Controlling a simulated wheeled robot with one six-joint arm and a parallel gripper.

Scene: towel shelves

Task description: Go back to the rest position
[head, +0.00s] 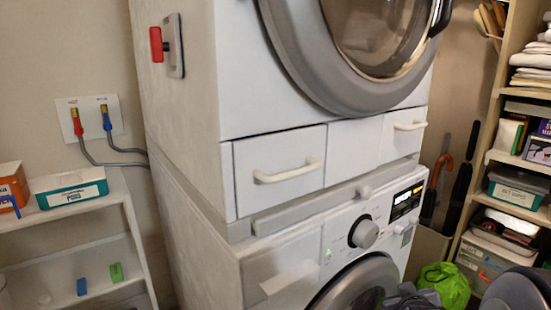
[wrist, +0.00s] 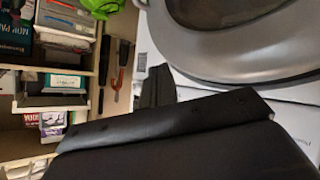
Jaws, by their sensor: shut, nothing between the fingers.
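My gripper (wrist: 158,88) shows in the wrist view as black parts across the lower middle, with a dark finger piece pointing up. It is shut and empty. In that view it lies in front of the washing machine's grey door ring (wrist: 245,45). In the head view the dark grey rounded part at the bottom right corner looks like part of my arm; the gripper's fingertips are not clear there. The stacked machines fill the middle of the head view: an upper one (head: 285,95) with a round door, and a lower one (head: 280,255) with a knob and display.
A shelf unit (head: 485,130) with towels, books and boxes stands at the right. A low white shelf (head: 75,245) with boxes is at the left. A bright green bag (head: 447,283) and umbrellas (head: 437,180) sit between the machines and the right shelf.

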